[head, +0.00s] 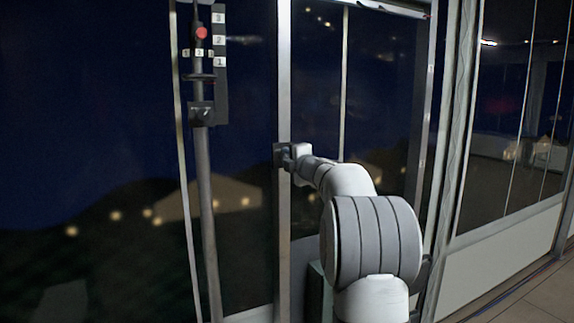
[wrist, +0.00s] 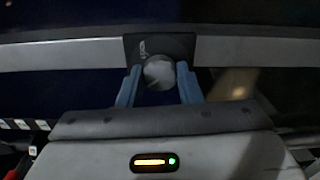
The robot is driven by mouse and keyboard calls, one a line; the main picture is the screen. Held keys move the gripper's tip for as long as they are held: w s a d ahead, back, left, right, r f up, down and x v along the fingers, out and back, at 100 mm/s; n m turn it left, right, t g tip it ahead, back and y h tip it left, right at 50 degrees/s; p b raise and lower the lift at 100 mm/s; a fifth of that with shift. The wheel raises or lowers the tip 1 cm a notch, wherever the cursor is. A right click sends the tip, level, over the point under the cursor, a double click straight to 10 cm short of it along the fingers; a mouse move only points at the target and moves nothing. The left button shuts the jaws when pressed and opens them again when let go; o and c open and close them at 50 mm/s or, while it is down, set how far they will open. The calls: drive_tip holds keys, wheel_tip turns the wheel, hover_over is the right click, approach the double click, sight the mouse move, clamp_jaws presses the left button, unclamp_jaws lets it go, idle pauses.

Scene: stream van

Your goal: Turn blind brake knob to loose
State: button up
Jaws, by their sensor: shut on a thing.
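The blind brake knob (wrist: 159,73) is a round grey knob on a dark square plate (wrist: 178,45) fixed to a pale metal post. A small light mark shows on the plate beside the knob, too small to read. My gripper (wrist: 159,70) has its two blue fingers on either side of the knob, shut on it. In the head view my gripper (head: 291,157) is at the post, against the dark plate (head: 279,154). The knob itself is hidden there behind my gripper, and its turned position is hard to tell.
A vertical pole (head: 205,200) with a red-topped slider (head: 201,32) and a scale marked 3 and 1 stands left of the post (head: 284,90). Dark window panes lie behind. A glazed wall (head: 515,110) and open floor (head: 520,295) are at right.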

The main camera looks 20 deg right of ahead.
drive_tip(key=shift+f+n, duration=0.15)
drive_tip(key=shift+n, duration=0.45)
drive_tip(key=shift+n+b, duration=0.3)
drive_tip(key=shift+b, duration=0.05)
drive_tip(key=o, duration=1)
drive_tip(key=shift+s, duration=0.1)
drive_tip(key=s+b, duration=0.1)
drive_tip(key=s, duration=0.6)
drive_tip(key=shift+s+d, duration=0.15)
drive_tip(key=shift+s, duration=0.2)
